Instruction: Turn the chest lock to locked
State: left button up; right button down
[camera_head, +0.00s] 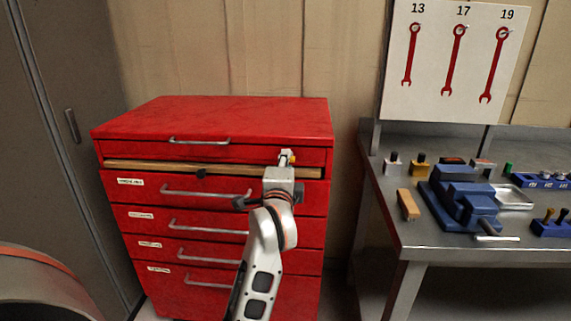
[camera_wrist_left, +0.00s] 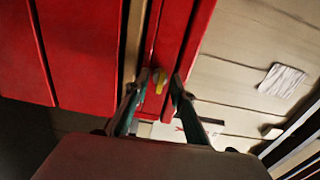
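The red tool chest (camera_head: 215,117) stands at the left centre, with the yellow lock knob (camera_head: 287,158) at the right of its upper front. The knob also shows in the left wrist view (camera_wrist_left: 159,80), between the fingertips. My left gripper (camera_head: 287,165) is in front of the lock, partly hiding it. In the left wrist view its two dark fingers (camera_wrist_left: 159,88) are apart, one on each side of the knob, with small gaps showing. I cannot tell whether either finger touches it. My right gripper is not in view.
A grey workbench (camera_head: 412,226) stands to the right, with a blue vise (camera_head: 467,204), an orange-brown block (camera_head: 407,204) and small tools. A wrench board (camera_head: 435,75) is above it. A grey cabinet (camera_head: 50,130) is at the left. A tan strip (camera_head: 150,167) crosses the chest front.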

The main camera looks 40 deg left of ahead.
pick_arm(q)
jog(key=v, duration=1.2)
dwell(0.4)
